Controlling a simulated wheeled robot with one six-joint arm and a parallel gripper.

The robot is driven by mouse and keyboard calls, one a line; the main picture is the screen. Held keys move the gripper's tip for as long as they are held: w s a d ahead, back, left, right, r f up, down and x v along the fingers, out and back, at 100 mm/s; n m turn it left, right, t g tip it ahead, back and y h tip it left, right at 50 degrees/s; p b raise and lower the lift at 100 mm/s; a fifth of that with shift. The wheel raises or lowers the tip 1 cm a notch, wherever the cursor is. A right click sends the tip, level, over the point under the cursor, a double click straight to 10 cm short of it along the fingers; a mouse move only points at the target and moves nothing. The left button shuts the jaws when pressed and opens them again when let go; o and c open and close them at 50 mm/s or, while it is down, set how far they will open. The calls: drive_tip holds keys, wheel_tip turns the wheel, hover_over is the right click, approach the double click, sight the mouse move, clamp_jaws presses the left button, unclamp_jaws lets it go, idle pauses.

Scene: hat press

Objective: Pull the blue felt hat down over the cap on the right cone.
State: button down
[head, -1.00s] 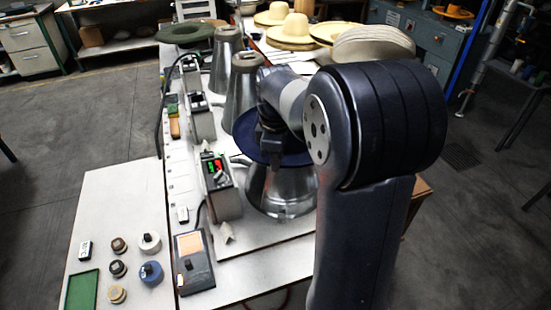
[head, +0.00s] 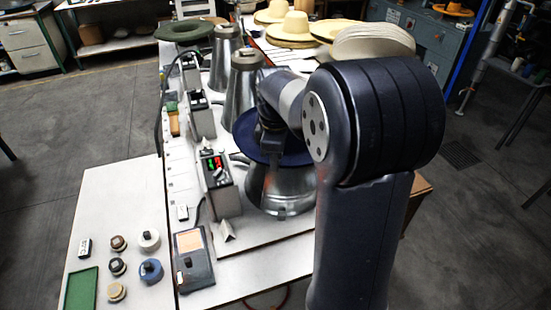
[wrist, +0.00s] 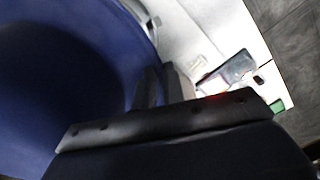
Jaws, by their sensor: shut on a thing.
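The blue felt hat (head: 294,158) sits at the top of the right cone (head: 287,188), the nearest metal cone. Its wide brim shows around my arm, and the cone's lower part is bare below it. In the wrist view the hat (wrist: 55,85) fills the left side. My gripper (wrist: 160,86) is shut on the hat at its brim edge; in the head view my gripper (head: 270,148) comes down on the brim from above. The cap on the cone is hidden under the hat, and my arm covers much of the crown.
Two more metal cones (head: 243,88) stand behind. Control boxes (head: 219,185) line the left of the cones. A side table (head: 125,200) holds several round knobs or stamps and a green pad. Straw hats (head: 293,28) are stacked at the back.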

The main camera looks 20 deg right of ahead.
drive_tip(key=c, duration=1.4)
unclamp_jaws()
drive_tip(key=shift+c, duration=0.2)
drive_tip(key=shift+r+p, duration=3.35)
drive_tip(key=shift+r, duration=0.45)
drive_tip(key=shift+f, duration=0.15)
wheel_tip(320, 180, down, 7)
drive_tip(key=b, duration=0.6)
drive_tip(key=shift+f+b, duration=0.1)
drive_tip(key=shift+b, duration=0.25)
